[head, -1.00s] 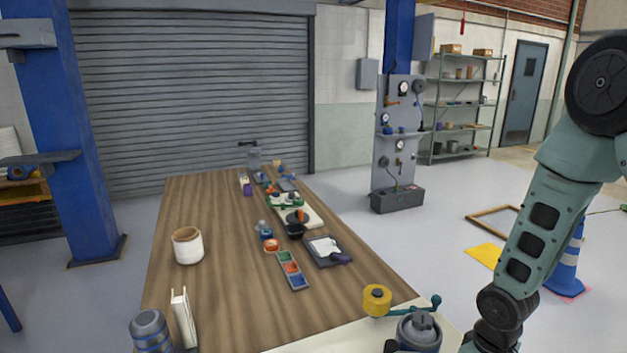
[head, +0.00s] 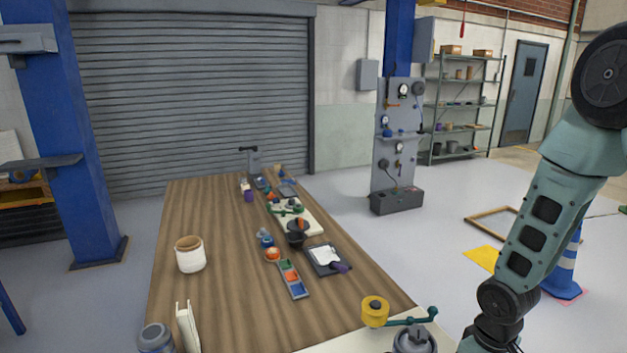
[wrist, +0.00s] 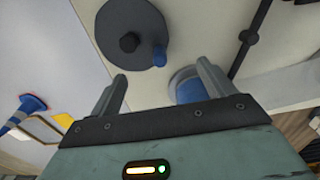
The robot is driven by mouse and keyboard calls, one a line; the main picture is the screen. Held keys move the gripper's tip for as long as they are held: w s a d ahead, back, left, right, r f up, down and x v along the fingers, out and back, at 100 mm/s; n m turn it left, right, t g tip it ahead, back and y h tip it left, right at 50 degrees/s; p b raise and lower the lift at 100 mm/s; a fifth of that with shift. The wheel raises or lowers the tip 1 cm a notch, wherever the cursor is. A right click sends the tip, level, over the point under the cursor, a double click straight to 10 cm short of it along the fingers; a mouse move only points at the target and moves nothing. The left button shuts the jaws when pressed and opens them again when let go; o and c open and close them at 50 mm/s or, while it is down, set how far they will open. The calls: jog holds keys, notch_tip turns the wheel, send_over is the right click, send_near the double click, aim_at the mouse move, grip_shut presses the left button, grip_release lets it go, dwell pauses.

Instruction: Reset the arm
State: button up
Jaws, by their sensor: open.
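My gripper (wrist: 161,85) shows in the wrist view with its two fingers spread apart and nothing between them. It hangs over a pale board. Beyond the fingertips lies a dark round disc (wrist: 127,25) with a black knob and a small blue piece beside it. A round blue-topped thing (wrist: 188,86) sits partly hidden behind the right finger. In the head view my arm comes down at the right, and the gripper itself is out of that picture below the lower edge.
A blue cone (head: 564,270) stands on the floor at right.

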jog(key=s+a+r+n+b, duration=0.2)
jog(key=s+a+r+n, duration=0.1)
jog(key=s+a+r, duration=1.4)
notch_tip(320, 180, up, 2)
jog(key=shift+s+y, duration=0.3)
jog(key=shift+s, duration=0.25)
